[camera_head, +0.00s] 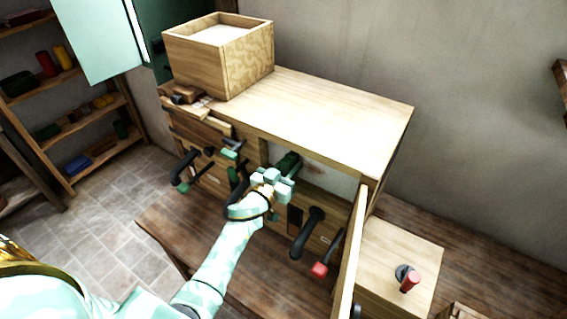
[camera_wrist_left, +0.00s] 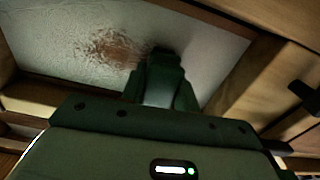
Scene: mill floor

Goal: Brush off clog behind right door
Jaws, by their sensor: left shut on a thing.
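My left gripper (camera_head: 274,184) reaches into the open right compartment of the wooden cabinet (camera_head: 330,105). It is shut on a dark green brush (camera_head: 289,164), whose far end points at the pale back panel (camera_head: 338,180). A brown, speckled clog (camera_head: 313,166) lies on that panel, to the right of the brush. In the left wrist view the clog (camera_wrist_left: 112,47) spreads to the left of the dark green end (camera_wrist_left: 163,75), which is close to its edge; contact cannot be told. The right door (camera_head: 350,250) stands open, seen nearly edge-on. My right gripper is out of view.
Black handles (camera_head: 307,232) and a red-tipped lever (camera_head: 320,269) stick out from the cabinet's front. An open wooden box (camera_head: 218,55) stands on its top. A lower wooden block (camera_head: 402,255) with a red knob (camera_head: 411,281) is at right. Shelves stand at left.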

